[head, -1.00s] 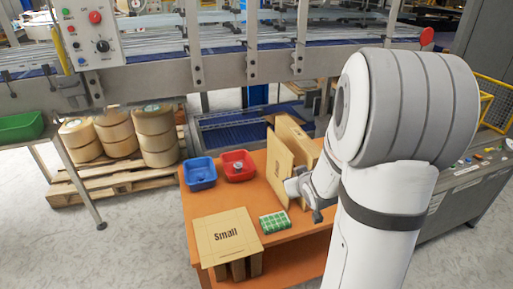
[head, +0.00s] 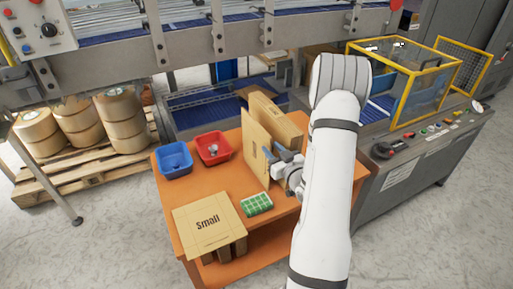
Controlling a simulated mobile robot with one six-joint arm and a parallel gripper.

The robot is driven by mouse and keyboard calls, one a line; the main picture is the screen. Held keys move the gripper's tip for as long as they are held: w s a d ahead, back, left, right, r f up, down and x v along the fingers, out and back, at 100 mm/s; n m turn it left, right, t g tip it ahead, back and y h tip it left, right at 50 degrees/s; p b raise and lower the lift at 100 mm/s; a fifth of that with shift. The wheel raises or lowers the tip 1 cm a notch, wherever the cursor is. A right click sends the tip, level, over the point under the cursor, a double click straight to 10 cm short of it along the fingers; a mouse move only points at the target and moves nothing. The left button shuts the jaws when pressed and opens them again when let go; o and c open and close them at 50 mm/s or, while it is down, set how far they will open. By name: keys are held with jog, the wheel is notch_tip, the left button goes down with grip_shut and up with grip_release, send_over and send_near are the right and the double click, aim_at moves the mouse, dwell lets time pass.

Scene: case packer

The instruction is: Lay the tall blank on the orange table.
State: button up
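Two tan cardboard blanks stand upright on the orange table (head: 222,178). The left one (head: 254,140) leans slightly, and the right one (head: 283,122) stands close behind it; which is the tall blank I cannot read. A flat blank marked "Small" (head: 207,232) lies at the table's front left. My gripper (head: 277,156) is at the right edge of the left upright blank, in front of the right one. Its fingertips are partly hidden against the cardboard, so I cannot tell whether it is closed on a blank.
A blue bin (head: 174,161) and a red bin (head: 213,150) stand at the table's back left. A green-and-white box (head: 257,204) lies before the upright blanks. A grey machine with a yellow-framed guard (head: 405,85) stands right; the conveyor runs behind. Bare tabletop lies left of the blanks.

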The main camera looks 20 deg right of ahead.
jog(key=w+p, duration=0.1)
jog(key=w, duration=0.2)
jog(key=shift+w+a, duration=0.15)
jog(key=shift+w, duration=0.15)
grip_shut()
dwell(0.3)
